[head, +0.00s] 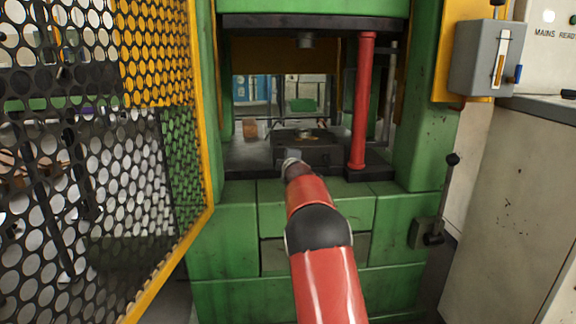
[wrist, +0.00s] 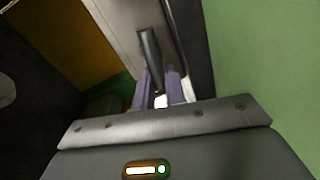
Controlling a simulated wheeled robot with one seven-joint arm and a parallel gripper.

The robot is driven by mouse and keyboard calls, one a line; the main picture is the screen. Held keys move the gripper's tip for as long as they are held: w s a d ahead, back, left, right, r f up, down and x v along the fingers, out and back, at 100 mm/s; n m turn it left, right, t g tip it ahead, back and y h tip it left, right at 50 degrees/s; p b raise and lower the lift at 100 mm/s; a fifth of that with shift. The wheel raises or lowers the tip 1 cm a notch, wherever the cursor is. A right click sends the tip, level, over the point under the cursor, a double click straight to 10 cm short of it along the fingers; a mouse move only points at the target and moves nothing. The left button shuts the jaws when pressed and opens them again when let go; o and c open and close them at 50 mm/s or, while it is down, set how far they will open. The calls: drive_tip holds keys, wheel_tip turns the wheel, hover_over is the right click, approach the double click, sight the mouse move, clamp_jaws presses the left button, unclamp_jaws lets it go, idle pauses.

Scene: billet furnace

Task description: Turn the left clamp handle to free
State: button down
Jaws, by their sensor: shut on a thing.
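My red arm reaches into the green press (head: 410,90) in the head view, its far end at the front left of the dark die block (head: 325,155). The wrist view shows my gripper (wrist: 160,100), with its two pale fingers on either side of a dark bar, the clamp handle (wrist: 149,50). The gripper is shut on this handle. The handle stands beside a grey metal face (wrist: 120,25). The handle's lower end is hidden between the fingers. In the head view my own arm hides the gripper and the handle.
A yellow-framed mesh guard (head: 190,215) stands at the left. A red column (head: 362,100) rises right of the die block. A lever (head: 445,195) and a grey switch box (head: 487,57) are at the right. A green wall (wrist: 255,60) is close in the wrist view.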

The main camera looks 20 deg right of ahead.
drive_tip(key=shift+a+f+n+h+b, duration=0.1)
drive_tip(key=shift+f+n+h+b, duration=0.25)
drive_tip(key=shift+n, duration=0.35)
drive_tip(key=c, duration=1.6)
unclamp_jaws()
drive_tip(key=shift+o, duration=0.2)
drive_tip(key=shift+r, duration=0.1)
drive_tip(key=b+v, duration=0.3)
drive_tip(key=v, duration=0.3)
drive_tip(key=shift+s+a, duration=0.1)
drive_tip(key=shift+s, duration=0.1)
drive_tip(key=shift+s+a+r+b, duration=0.1)
drive_tip(key=shift+s+b, duration=0.1)
drive_tip(key=shift+s, duration=0.15)
drive_tip(key=shift+s+r+b, duration=0.15)
drive_tip(key=shift+s+b, duration=0.05)
drive_tip(key=shift+s, duration=0.1)
